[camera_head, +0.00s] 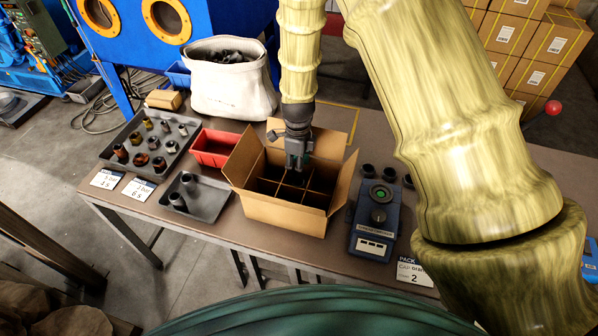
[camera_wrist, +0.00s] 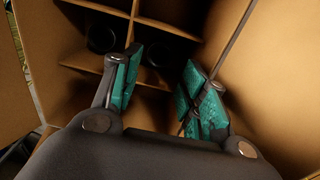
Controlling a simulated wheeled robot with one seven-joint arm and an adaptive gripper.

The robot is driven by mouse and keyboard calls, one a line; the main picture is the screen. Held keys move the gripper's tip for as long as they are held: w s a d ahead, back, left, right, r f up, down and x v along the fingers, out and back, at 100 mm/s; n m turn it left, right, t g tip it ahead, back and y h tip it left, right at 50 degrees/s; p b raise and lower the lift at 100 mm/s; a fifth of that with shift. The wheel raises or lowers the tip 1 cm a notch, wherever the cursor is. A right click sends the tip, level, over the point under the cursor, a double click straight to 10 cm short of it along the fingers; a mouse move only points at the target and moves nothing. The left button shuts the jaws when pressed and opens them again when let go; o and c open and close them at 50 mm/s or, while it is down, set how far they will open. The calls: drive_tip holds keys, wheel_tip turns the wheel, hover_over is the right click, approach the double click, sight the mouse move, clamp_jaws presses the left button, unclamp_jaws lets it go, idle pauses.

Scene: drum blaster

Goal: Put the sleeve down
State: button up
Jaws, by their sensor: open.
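My gripper (camera_head: 297,165) points down into an open cardboard carton (camera_head: 272,213) with crossed dividers. In the wrist view my gripper (camera_wrist: 163,80) is open, its two teal-padded fingers apart with nothing gripped between them. A dark round sleeve (camera_wrist: 160,53) sits low in a compartment beyond and between the fingertips. Another dark sleeve (camera_wrist: 102,36) sits in the compartment to its left, across a divider. Both look upright, but the shadow hides their lower parts. In the head view the compartments look dark and the sleeves inside cannot be made out.
A grey tray (camera_head: 133,170) with several sleeves, a smaller tray (camera_head: 213,196) with dark sleeves and a red bin (camera_head: 205,160) lie left of the carton. A blue device (camera_head: 371,232) stands close on its right. The carton's raised flaps (camera_head: 343,182) surround my gripper.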

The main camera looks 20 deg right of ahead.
wheel_tip(320, 180, up, 8)
drive_tip(key=b, duration=0.2)
idle(0.3)
idle(0.5)
